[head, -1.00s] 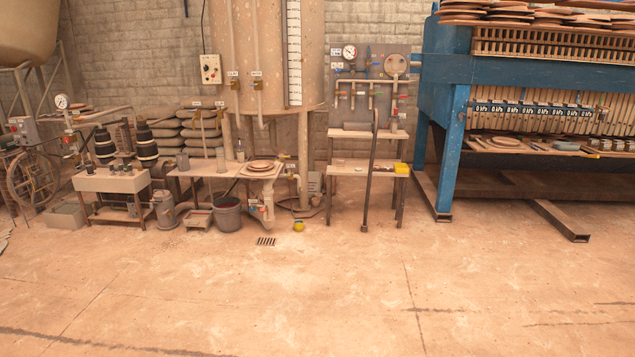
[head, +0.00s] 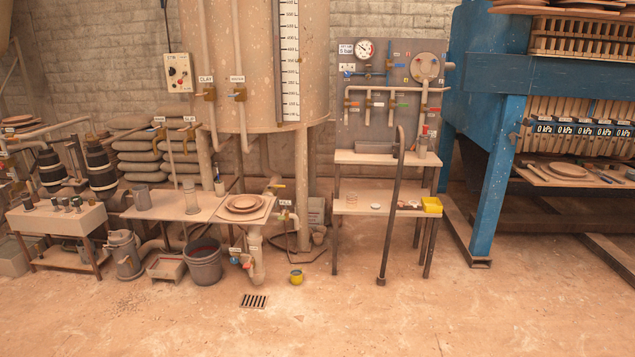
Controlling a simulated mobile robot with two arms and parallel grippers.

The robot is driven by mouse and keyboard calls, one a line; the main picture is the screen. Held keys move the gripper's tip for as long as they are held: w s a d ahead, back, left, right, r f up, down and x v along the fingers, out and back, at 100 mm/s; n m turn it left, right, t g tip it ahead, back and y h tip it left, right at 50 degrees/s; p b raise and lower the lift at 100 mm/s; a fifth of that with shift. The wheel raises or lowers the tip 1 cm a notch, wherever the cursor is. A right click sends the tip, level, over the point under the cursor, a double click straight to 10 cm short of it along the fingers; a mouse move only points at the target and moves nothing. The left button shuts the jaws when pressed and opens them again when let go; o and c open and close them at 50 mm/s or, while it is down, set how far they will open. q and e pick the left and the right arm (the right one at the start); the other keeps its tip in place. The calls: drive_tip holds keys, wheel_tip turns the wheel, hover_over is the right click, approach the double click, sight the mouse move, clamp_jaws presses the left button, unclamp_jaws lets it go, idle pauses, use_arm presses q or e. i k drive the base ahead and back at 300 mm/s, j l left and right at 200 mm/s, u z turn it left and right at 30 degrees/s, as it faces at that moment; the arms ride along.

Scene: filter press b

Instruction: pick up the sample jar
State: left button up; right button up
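I cannot tell for sure which thing is the sample jar. A tall pale see-through cylinder (head: 190,197) stands upright on the low table left of centre. A grey mug (head: 142,197) stands to its left on the same table, and a small container (head: 219,186) stands further right by the tank. Another small container (head: 422,146) is at the right end of the upper shelf below the gauge panel. A small yellow pot (head: 296,277) stands on the floor. Neither of my grippers shows in the head view.
A grey bucket (head: 204,262) stands before the low table (head: 160,213). The blue press frame (head: 497,180) is at right. The near floor is clear around a drain (head: 254,300).

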sight(351, 196)
drive_tip(key=i, duration=2.35)
